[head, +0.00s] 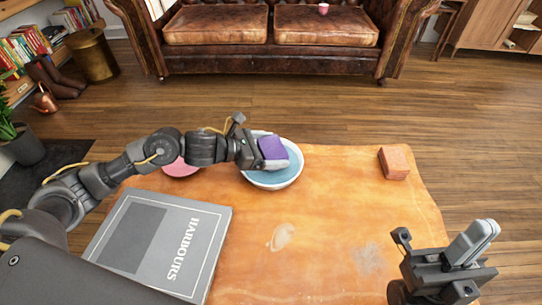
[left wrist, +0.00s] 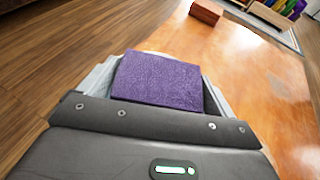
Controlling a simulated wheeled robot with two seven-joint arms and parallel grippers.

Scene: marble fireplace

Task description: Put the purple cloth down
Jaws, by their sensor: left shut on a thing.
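The purple cloth (head: 272,148) is a small folded block. My left gripper (head: 270,152) is shut on it, and in the head view it overlaps the far part of a white bowl with a blue inside (head: 287,177). I cannot tell how high above the bowl it is. In the left wrist view the purple cloth (left wrist: 160,80) sits between the two pale fingers, and the bowl is hidden. My right gripper (head: 472,243) is empty at the lower right, beside the table's edge; its finger gap is not clear.
The wooden table (head: 330,220) has free room in the middle and right. A reddish-brown block stack (head: 393,162) stands at the far right. A pink dish (head: 181,168) is partly behind my left arm. A large grey book (head: 160,240) lies at front left.

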